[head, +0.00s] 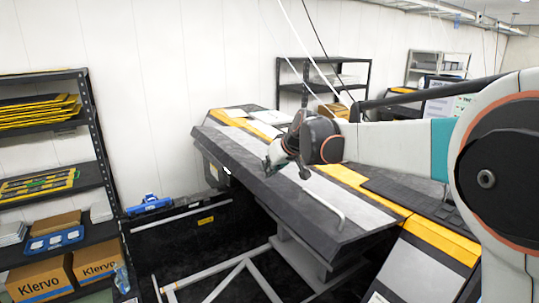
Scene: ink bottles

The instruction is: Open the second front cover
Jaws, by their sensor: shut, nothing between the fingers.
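A long dark grey cover panel (250,182) with a lighter stripe runs diagonally across the front of a large machine. It stands out over a dark open cavity. A bent silver handle (326,203) is on its right part. I cannot tell which cover counts as the second. Another front section (418,272) at the lower right, below a yellow strip, looks closed. My gripper (285,167) is shut and empty, over the upper middle of the panel, left of the handle. Whether it touches the panel cannot be told. My arm reaches in from the right.
A grey metal frame (238,284) stands low below the panel. A black shelf (60,182) with yellow trays and cardboard boxes (95,262) is at the left. A blue item (149,204) lies near the wall. More racks (322,82) stand behind the machine.

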